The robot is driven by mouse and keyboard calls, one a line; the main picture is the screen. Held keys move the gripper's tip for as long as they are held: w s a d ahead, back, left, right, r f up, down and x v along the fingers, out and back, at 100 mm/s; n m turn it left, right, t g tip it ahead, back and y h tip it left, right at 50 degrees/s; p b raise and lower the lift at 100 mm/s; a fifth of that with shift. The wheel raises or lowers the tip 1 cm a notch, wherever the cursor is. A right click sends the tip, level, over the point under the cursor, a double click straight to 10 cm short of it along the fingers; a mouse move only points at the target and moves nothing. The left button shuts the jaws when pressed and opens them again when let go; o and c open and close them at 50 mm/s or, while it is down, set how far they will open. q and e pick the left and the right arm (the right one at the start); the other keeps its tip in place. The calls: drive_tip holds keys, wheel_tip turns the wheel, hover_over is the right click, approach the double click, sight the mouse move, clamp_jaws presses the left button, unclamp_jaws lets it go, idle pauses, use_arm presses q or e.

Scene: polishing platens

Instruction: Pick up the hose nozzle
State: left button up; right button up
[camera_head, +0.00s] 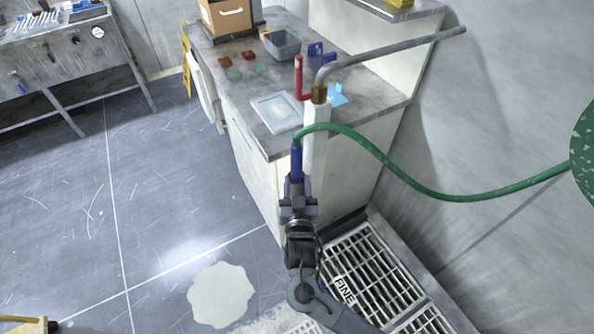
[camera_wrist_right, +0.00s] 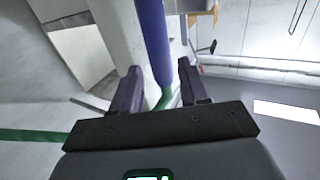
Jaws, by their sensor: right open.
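The hose nozzle (camera_head: 296,160) is blue and hangs upright at the end of a green hose (camera_head: 405,182), beside a white post (camera_head: 316,140). My right gripper (camera_head: 297,184) is at the nozzle's lower part in the head view. In the right wrist view the blue nozzle (camera_wrist_right: 151,38) runs down between the two dark open fingers (camera_wrist_right: 160,68), with a bit of green hose (camera_wrist_right: 166,98) below it. The fingers look apart from the nozzle. Whether the nozzle is fully between the pads or just beyond the tips I cannot tell. My left gripper does not show.
A floor grate (camera_head: 375,270) marked FINE lies at the lower right. A pale puddle (camera_head: 221,294) lies on the open floor at left.

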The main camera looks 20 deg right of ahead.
sight(297, 166)
drive_tip(key=shift+x, duration=0.8)
drive_tip(key=shift+w+d+f, duration=0.1)
drive_tip(key=shift+w+d, duration=0.05)
drive_tip(key=shift+w, duration=0.2)
drive_tip(key=shift+b+x, duration=1)
drive_tip(key=shift+x, duration=1.35)
drive_tip(key=shift+s+f, duration=0.1)
drive_tip(key=c, duration=0.7)
clamp_jaws()
